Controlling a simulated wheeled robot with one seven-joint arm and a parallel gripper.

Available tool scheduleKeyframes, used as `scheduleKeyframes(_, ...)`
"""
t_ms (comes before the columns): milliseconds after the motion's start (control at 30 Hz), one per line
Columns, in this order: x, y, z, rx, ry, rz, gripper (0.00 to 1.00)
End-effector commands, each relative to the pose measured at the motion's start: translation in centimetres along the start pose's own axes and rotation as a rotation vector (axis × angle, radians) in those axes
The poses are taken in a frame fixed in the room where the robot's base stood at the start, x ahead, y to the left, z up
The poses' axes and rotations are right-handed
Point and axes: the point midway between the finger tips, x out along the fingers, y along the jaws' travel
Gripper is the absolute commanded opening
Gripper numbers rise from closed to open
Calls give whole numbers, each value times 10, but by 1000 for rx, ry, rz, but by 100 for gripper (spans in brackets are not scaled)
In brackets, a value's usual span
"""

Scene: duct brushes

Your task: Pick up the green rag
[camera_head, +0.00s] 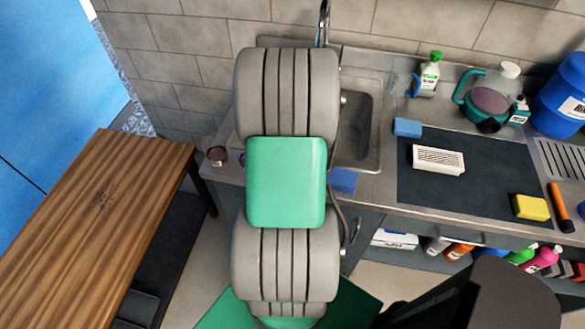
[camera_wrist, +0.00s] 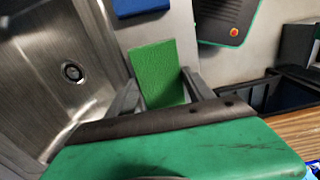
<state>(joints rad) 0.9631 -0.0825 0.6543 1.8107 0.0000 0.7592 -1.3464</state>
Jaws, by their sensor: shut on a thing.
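The green rag (camera_wrist: 155,62) is a flat, textured green rectangle in the wrist view. Its lower part is between the two dark fingers of my gripper (camera_wrist: 160,88), which is shut on it. The rag's far end sticks out beyond the fingertips. I cannot tell whether it is clear of the counter. In the head view my arm fills the middle and hides both the gripper and the rag.
A metal sink (camera_head: 357,125) lies beside the gripper; its drain (camera_wrist: 72,72) shows in the wrist view. A blue cloth (camera_head: 343,180) lies at the counter edge. A dark mat (camera_head: 470,185) bears a white brush block (camera_head: 438,160) and a yellow sponge (camera_head: 531,207). A wooden bench (camera_head: 90,220) stands left.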

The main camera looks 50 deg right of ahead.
Motion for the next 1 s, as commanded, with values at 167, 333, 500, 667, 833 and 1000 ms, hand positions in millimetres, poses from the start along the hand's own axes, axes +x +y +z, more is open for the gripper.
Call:
scheduleKeyframes(167, 0, 0, 0, 0, 0, 0, 6)
scheduleKeyframes(333, 0, 0, 0, 0, 0, 0, 1)
scheduleKeyframes(500, -2, 0, 0, 0, 0, 1, 1)
scheduleKeyframes(667, -18, 2, 0, 0, 1, 4, 1)
scheduleKeyframes(833, -51, -10, 15, 4, 1, 8, 1)
scheduleKeyframes(1000, -94, -38, 50, 8, 1, 8, 1)
